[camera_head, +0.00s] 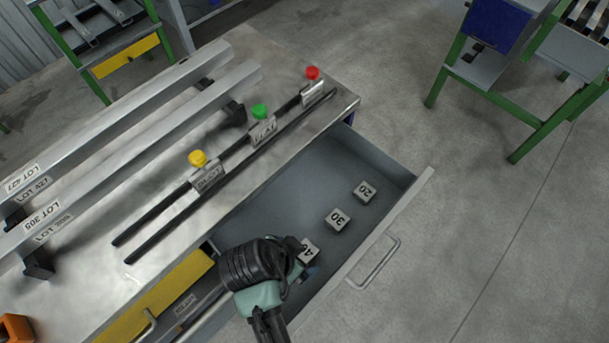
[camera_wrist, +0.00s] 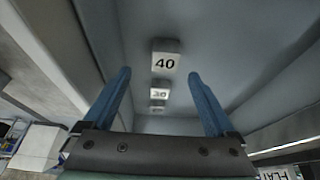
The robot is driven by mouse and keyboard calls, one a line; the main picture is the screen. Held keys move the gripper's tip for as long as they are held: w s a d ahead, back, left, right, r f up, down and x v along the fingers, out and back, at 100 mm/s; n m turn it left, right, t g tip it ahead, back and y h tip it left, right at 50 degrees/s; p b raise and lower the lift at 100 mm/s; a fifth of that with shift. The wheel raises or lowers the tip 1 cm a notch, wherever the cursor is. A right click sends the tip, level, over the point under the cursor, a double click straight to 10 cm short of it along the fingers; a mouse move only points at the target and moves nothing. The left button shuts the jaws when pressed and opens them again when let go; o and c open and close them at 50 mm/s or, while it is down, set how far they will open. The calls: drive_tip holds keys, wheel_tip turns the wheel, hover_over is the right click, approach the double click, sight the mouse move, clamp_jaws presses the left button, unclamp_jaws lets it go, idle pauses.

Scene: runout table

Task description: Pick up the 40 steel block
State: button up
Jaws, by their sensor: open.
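The 40 steel block (camera_wrist: 165,61) lies in the open drawer, its number facing up, and shows whole in the wrist view. In the head view the 40 block (camera_head: 309,252) is partly covered by my gripper (camera_head: 300,272), with only part of its number showing. In the wrist view my gripper (camera_wrist: 161,100) has its two blue fingers spread wide and nothing between them. The block appears centred between the fingers and beyond their tips, apart from them.
The 30 block (camera_head: 338,219) and the 20 block (camera_head: 364,192) lie in a row farther along the drawer (camera_head: 285,192). The drawer's front wall (camera_head: 385,228) has a handle outside. Labelled stops with yellow, green and red knobs stand on the table (camera_head: 170,115).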

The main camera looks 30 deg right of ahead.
sight(307, 249)
drive_tip(key=x, duration=0.5)
drive_tip(key=w+x, duration=0.1)
drive_tip(key=x, duration=0.2)
drive_tip(key=shift+r, duration=0.1)
clamp_jaws()
idle(0.4)
drive_tip(key=shift+d+r, duration=0.1)
